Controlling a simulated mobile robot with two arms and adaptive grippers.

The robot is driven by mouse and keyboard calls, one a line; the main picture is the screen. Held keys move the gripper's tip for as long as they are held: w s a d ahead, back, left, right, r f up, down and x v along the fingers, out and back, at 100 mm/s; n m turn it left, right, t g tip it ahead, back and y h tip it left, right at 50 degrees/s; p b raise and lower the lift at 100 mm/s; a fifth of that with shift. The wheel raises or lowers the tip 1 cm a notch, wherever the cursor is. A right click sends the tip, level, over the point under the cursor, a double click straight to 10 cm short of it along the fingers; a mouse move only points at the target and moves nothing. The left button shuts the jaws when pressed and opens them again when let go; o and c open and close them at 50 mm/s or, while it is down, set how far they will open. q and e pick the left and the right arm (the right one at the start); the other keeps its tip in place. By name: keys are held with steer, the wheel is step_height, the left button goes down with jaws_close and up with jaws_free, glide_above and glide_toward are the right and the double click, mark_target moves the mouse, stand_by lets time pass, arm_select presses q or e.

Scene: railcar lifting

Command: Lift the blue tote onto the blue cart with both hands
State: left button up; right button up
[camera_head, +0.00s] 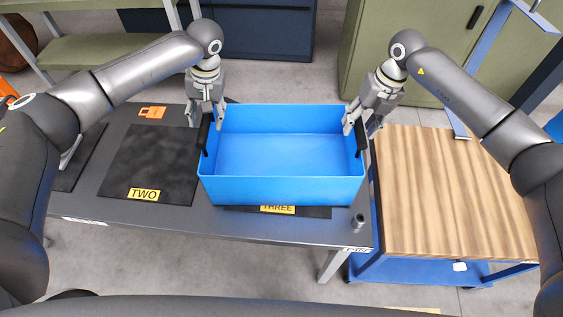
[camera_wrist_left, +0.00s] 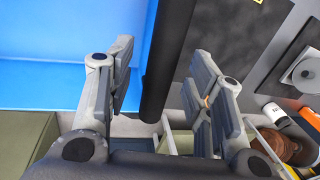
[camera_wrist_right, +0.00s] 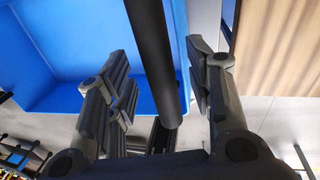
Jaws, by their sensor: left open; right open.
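The empty blue tote (camera_head: 282,190) sits on the dark table over the mat labelled THREE. It has a black handle on each short side. My left gripper (camera_head: 206,118) is open at the tote's left side; in the left wrist view the left handle (camera_wrist_left: 165,60) lies between its spread fingers (camera_wrist_left: 158,90). My right gripper (camera_head: 360,125) is open at the right side; in the right wrist view the right handle (camera_wrist_right: 152,60) lies between its fingers (camera_wrist_right: 160,95). The blue cart (camera_head: 420,268) with a striped wooden top (camera_head: 450,195) stands to the right of the table.
The table (camera_head: 130,222) also bears a mat labelled TWO (camera_head: 150,165), an orange item (camera_head: 152,112) and a small grey cylinder (camera_head: 357,220) near the front right corner. A green cabinet (camera_head: 430,50) stands behind. The cart top is clear.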

arm_select(q)
steer(key=shift+w+a+f, duration=0.1)
steer(key=shift+a+f, duration=0.05)
steer(key=shift+f, duration=0.7)
arm_select(e)
steer(key=shift+w+a+f, duration=0.1)
steer(key=shift+a+f, duration=0.05)
steer(key=shift+f, duration=0.7)
arm_select(q)
steer(key=shift+c, duration=0.2)
arm_select(e)
steer(key=shift+c, duration=0.2)
arm_select(q)
steer(key=shift+r, duration=0.1)
steer(key=shift+c, duration=1.2)
arm_select(e)
steer(key=shift+r, duration=0.1)
steer(key=shift+c, duration=1.2)
arm_select(q)
jaws_close()
arm_select(e)
jaws_close()
arm_select(q)
steer(key=shift+w+r, duration=0.1)
arm_select(e)
steer(key=shift+w+r, duration=0.1)
steer(key=shift+r, duration=0.05)
